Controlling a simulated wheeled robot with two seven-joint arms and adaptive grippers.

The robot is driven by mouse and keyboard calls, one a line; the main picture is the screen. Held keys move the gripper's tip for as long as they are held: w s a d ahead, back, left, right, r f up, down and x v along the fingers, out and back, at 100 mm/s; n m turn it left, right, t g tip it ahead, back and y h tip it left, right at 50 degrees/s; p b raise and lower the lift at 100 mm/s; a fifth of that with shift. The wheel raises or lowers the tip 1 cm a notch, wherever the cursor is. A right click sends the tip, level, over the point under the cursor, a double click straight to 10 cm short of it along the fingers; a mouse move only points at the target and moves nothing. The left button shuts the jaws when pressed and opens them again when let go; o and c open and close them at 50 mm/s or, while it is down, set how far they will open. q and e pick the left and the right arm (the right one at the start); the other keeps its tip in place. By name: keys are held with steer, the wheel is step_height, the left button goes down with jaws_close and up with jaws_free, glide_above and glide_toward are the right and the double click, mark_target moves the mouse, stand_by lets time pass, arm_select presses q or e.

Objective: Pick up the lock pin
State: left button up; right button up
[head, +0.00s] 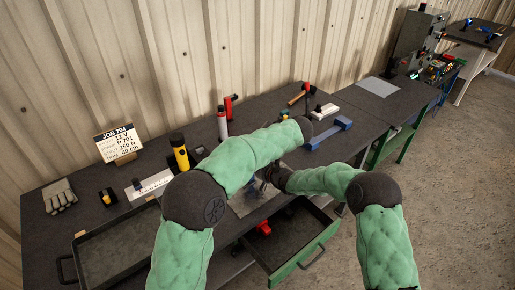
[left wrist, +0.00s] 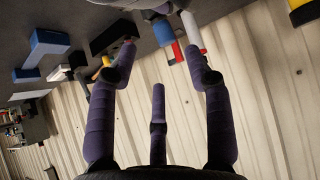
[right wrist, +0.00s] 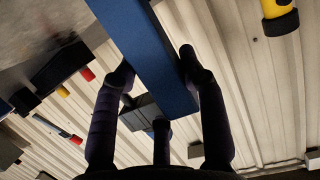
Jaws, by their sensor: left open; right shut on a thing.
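I cannot make out a lock pin for certain in any view. My right gripper (right wrist: 156,64) is shut on a long blue bar (right wrist: 140,35), which runs between its fingers in the right wrist view. In the head view this gripper (head: 262,186) is above the middle of the bench, partly hidden by my left forearm. My left gripper (left wrist: 160,50) is open, with nothing between its fingertips that I can tell is held. A blue cylinder (left wrist: 164,33) and a white one (left wrist: 192,32) show beyond its fingers. In the head view my left gripper is hidden.
An open green-fronted drawer (head: 305,262) holds a red item (head: 264,228). A black tray (head: 115,257) lies at the left. The wall is close behind.

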arm_select(q)
steer(key=shift+a+r+x, duration=0.1)
steer(key=shift+a+x, duration=0.05)
steer(key=shift+x, duration=1.05)
steer(key=shift+a+r+x, duration=0.1)
steer(key=shift+x, duration=1.1)
steer(key=shift+a+r+x, duration=0.1)
steer(key=shift+a+x, duration=0.05)
steer(key=shift+x, duration=1.05)
steer(key=shift+w, duration=0.2)
jaws_close()
